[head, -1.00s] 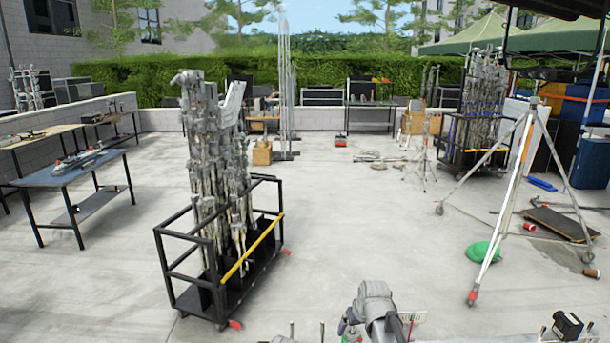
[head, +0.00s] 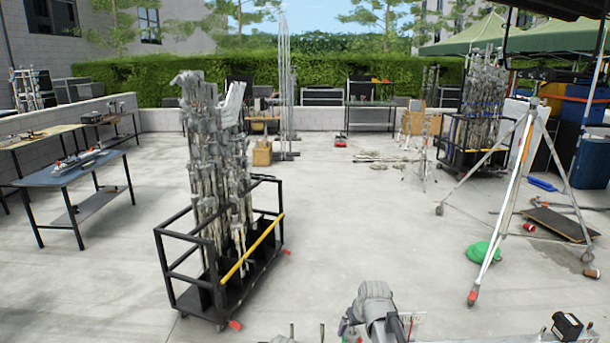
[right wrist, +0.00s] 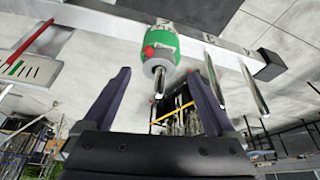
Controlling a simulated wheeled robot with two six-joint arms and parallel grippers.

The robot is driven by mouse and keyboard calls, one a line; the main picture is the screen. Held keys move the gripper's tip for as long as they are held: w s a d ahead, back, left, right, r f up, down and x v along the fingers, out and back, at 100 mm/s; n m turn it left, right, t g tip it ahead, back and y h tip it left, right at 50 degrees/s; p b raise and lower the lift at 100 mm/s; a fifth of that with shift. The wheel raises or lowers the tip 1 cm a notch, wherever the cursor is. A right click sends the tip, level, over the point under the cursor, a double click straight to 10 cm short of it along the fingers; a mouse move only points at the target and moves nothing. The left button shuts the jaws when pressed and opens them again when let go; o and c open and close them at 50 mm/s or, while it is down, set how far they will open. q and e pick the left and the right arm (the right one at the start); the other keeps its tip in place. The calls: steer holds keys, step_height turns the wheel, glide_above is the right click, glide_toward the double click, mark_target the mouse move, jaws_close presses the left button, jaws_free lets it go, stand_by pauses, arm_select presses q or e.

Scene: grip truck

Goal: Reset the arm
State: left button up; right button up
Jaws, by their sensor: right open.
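My right gripper (right wrist: 158,76) is open in the right wrist view, its two purple-grey fingers spread apart. A green and white cylindrical piece with a red knob (right wrist: 160,48) shows beyond and between the fingertips; I cannot tell whether anything touches it. In the head view my right arm reaches in at the bottom, with part of the right gripper (head: 345,327) low beside it, mostly cut off or hidden. My left gripper is in neither view.
A light metal bar (right wrist: 185,35) with several pins lies close to my right gripper. A black cart (head: 240,283) packed with metal stands is ahead left. A tripod (head: 513,185) and a green bag (head: 482,251) are at right. Open concrete lies between.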

steer(key=shift+b+x, duration=0.7)
steer(key=shift+x, duration=0.5)
steer(key=shift+w, duration=0.1)
step_height(320, 180, up, 11)
steer(key=p, duration=1)
steer(key=shift+f+p, duration=0.2)
steer(key=shift+p, duration=0.1)
steer(key=shift+f, duration=0.1)
